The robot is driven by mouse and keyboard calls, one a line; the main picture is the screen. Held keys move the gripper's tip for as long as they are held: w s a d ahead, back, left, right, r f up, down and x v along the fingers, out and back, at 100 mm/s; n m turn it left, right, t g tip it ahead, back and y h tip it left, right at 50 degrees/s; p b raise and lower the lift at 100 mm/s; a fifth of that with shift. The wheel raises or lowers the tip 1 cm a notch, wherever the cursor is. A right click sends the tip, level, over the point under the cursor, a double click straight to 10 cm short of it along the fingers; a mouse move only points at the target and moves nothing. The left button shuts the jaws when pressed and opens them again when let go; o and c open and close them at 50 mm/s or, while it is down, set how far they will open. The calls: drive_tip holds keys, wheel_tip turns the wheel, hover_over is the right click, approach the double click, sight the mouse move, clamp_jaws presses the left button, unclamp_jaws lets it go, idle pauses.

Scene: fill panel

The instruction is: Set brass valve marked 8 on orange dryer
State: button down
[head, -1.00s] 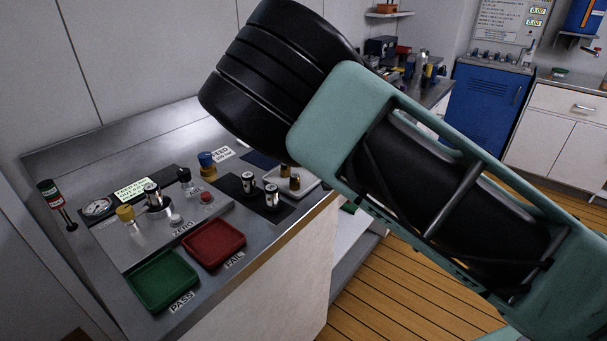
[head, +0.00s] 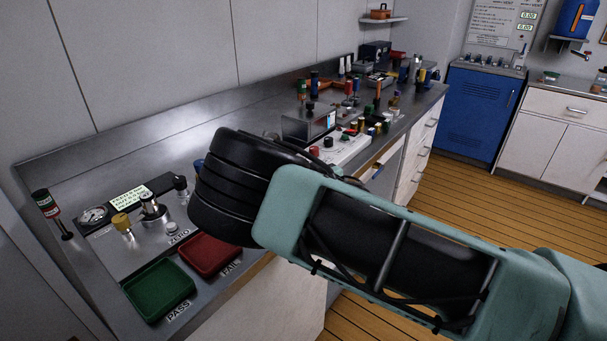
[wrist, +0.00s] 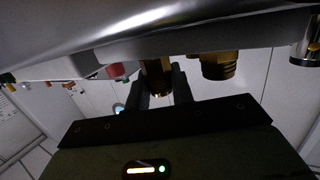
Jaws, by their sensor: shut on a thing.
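In the wrist view my gripper (wrist: 160,92) is shut on a brass valve (wrist: 156,76), with one dark finger on each side of it. A second brass piece (wrist: 217,66) is just right of the fingers, apart from them. Both show beneath a pale grey surface that crosses the top of this view. No number is readable on either piece. In the head view my black wrist and green arm hide the gripper and the held valve. An orange object (head: 381,12) sits on the wall shelf at the back; I cannot tell whether it is the dryer.
A green PASS tray (head: 157,290) and a red FAIL tray (head: 209,254) lie on the near bench, beside a gauge panel (head: 125,240). Several instruments and coloured fittings crowd the bench beyond my arm. A blue cabinet (head: 482,112) stands at the back. The wooden floor (head: 440,195) is clear.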

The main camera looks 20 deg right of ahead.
drive_tip(key=shift+f, duration=0.8)
drive_tip(key=shift+f, duration=0.15)
drive_tip(key=c, duration=1.2)
unclamp_jaws()
drive_tip(key=shift+f, duration=0.15)
